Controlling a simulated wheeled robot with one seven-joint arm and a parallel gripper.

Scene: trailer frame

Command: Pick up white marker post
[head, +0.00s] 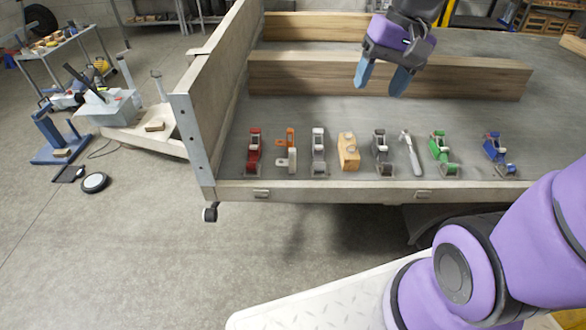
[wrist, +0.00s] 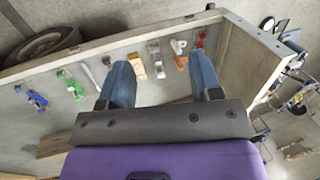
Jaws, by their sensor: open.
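A small white upright piece, which looks like the white marker post (head: 292,158), stands near the front edge of the grey trailer bed (head: 270,110). It is close in front of a similar orange piece (head: 290,137); I cannot tell whether they touch. In the wrist view the white post (wrist: 178,46) shows between the fingers, nearer the right one, with the orange piece (wrist: 181,62) beside it. My gripper (head: 380,88) is open and empty, with blue fingers. It is above the bed, behind and to the right of the post, well apart from it.
A red clamp (head: 253,150) stands left of the post and a light grey clamp (head: 318,152) right of it. A wooden block (head: 348,151) and several tools continue rightward. Thick timber beams (head: 470,78) lie behind. A side wall (head: 212,90) bounds the bed on the left.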

